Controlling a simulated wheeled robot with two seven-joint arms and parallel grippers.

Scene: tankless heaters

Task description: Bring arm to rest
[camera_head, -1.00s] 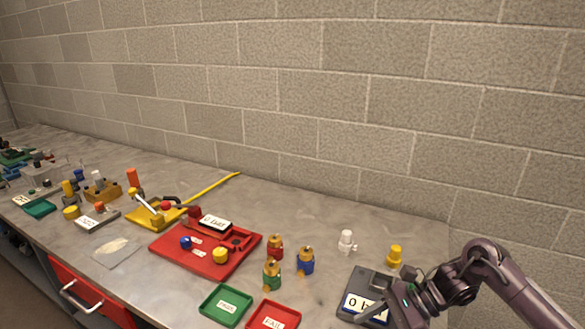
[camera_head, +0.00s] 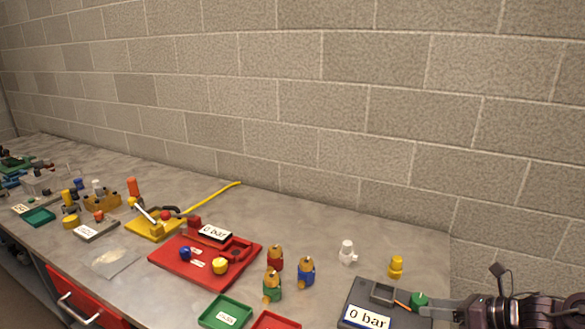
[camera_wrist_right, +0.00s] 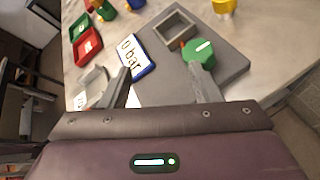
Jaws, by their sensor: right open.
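My right arm comes in at the lower right of the head view, with its gripper (camera_head: 428,310) at the right edge of a dark grey gauge block (camera_head: 385,312). In the right wrist view the two fingers of the gripper (camera_wrist_right: 165,88) are apart, with nothing between them. Beyond the fingers lies the block (camera_wrist_right: 170,85) with a "0 bar" display (camera_wrist_right: 133,55), a square socket (camera_wrist_right: 175,30) and a green knob (camera_wrist_right: 199,53). The green knob also shows in the head view (camera_head: 419,299). My left gripper is not in view.
A red fixture (camera_head: 190,272) with another "0 bar" display, a green tray (camera_head: 225,312) and a red tray (camera_head: 275,321) lie to the left. Coloured valves, a white fitting (camera_head: 347,252) and a yellow fitting (camera_head: 396,266) stand behind. A block wall bounds the back.

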